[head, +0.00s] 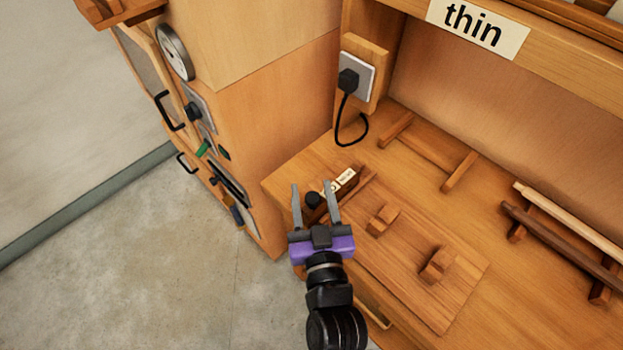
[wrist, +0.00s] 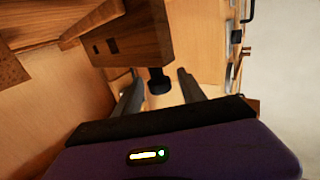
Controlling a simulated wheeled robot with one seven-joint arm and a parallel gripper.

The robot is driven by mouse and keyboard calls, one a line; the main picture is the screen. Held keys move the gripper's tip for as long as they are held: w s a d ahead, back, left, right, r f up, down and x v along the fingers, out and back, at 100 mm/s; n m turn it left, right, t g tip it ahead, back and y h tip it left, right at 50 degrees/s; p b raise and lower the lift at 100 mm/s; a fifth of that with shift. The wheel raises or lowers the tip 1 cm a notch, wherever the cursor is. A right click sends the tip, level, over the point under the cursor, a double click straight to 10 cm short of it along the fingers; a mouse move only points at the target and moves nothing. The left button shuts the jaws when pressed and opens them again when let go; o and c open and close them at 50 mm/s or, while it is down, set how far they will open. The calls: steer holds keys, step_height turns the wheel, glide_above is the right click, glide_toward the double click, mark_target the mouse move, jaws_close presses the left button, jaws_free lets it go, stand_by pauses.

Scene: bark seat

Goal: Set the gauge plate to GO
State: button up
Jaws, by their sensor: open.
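The gauge plate appears to be the small dark wooden piece with pale labels (head: 345,180) at the bench's near left corner in the head view. Its lettering is too small to read. A black knob (head: 313,199) sticks out at its near end. My gripper (head: 312,186) is open, with one finger on each side of the knob in the picture. In the wrist view, the knob (wrist: 158,82) hangs from a wooden block (wrist: 135,38) and lies between the spread fingers. I cannot tell whether either finger touches it.
A board with two wooden blocks (head: 437,265) lies right of my gripper. A socket with a black plug (head: 349,80) and cord stands behind. A cabinet side with handles and a dial (head: 175,52) is at left. Wooden bars (head: 560,248) rest on supports at right.

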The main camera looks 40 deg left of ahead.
steer(key=shift+p+x, duration=0.35)
steer(key=shift+x, duration=0.95)
jaws_close()
stand_by(0.5)
